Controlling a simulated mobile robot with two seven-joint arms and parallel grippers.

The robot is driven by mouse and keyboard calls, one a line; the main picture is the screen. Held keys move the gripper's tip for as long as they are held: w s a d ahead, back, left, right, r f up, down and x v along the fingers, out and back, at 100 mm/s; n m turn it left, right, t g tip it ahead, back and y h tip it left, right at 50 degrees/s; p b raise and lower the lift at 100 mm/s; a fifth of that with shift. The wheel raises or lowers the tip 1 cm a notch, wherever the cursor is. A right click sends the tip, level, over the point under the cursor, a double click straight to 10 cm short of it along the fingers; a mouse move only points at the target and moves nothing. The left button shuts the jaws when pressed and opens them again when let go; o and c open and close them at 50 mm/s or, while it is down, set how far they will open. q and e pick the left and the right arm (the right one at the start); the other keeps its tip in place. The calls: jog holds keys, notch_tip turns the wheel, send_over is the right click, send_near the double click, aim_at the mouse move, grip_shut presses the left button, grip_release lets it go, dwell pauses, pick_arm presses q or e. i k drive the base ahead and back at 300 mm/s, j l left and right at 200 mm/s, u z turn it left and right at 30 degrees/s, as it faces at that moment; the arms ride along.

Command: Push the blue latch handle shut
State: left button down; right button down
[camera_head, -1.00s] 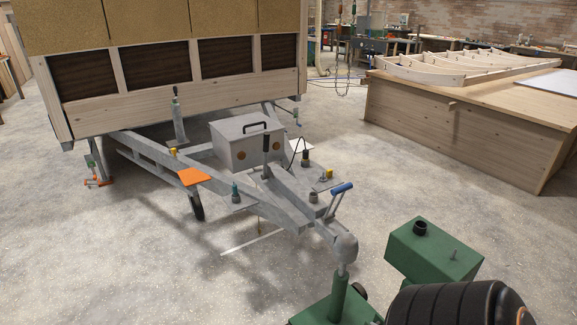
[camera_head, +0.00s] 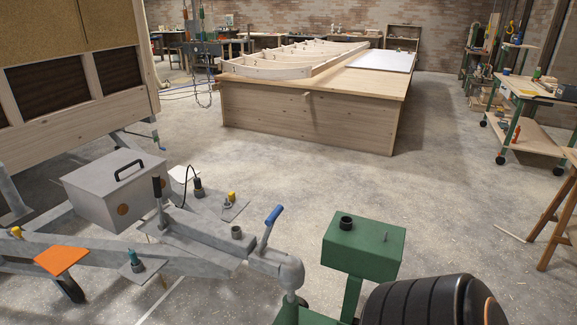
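The blue latch handle (camera_head: 274,215) stands up at a tilt on the grey coupling head (camera_head: 285,268) at the front end of the trailer's drawbar (camera_head: 200,228). Its grey lever runs down to the coupling, and the blue grip is at the top. The coupling head rests over a green post (camera_head: 291,304). Neither of my grippers is in view.
A green box on a stand (camera_head: 362,246) and a dark ribbed cylinder (camera_head: 425,302) stand just right of the coupling. A grey toolbox (camera_head: 115,188) and an orange plate (camera_head: 61,260) are on the trailer frame. A wooden bench (camera_head: 310,117) stands behind; open floor lies between.

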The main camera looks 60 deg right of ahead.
aim_at(269, 222)
jog(key=i+l+z, duration=0.1)
jog(key=z, duration=0.35)
jog(key=i+z, duration=0.3)
jog(key=z, duration=0.15)
jog(key=i+j+z, duration=0.1)
jog(key=z, duration=0.35)
jog(key=i+z, duration=0.65)
jog(key=k, duration=0.1)
